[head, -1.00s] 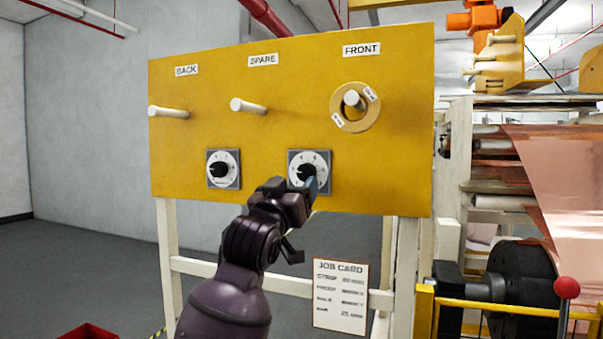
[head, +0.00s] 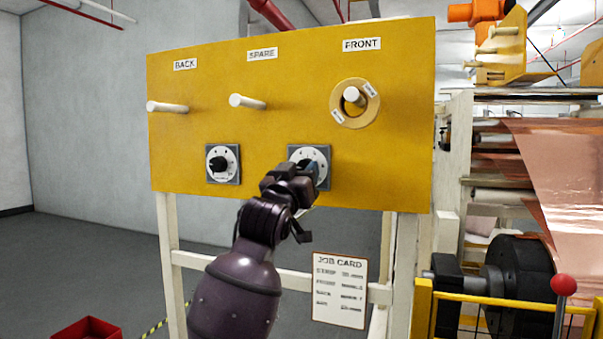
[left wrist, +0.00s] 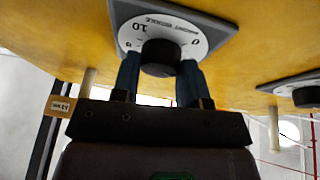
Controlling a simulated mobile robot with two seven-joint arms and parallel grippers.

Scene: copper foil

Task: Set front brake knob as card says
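The front brake dial (head: 322,158) is a grey square plate with a white numbered face, at the lower right of the yellow panel (head: 240,125). My left gripper (head: 287,170) is in front of it and covers its knob in the head view. In the left wrist view, the black front brake knob (left wrist: 160,57) sits between my two blue-grey fingers, which press close on both sides and look shut on it. The pointer is hidden. The 0 and 10 marks show on the face. The job card (head: 340,290) hangs below; its values are too small to read. My right gripper is not in view.
A second dial (head: 222,164) is to the left. Pegs stick out above: back (head: 168,107), spare (head: 248,102) and front, which carries a labelled ring (head: 338,113). Copper foil (head: 565,170) and a black roll (head: 520,285) stand at right. A red bin (head: 88,329) is on the floor.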

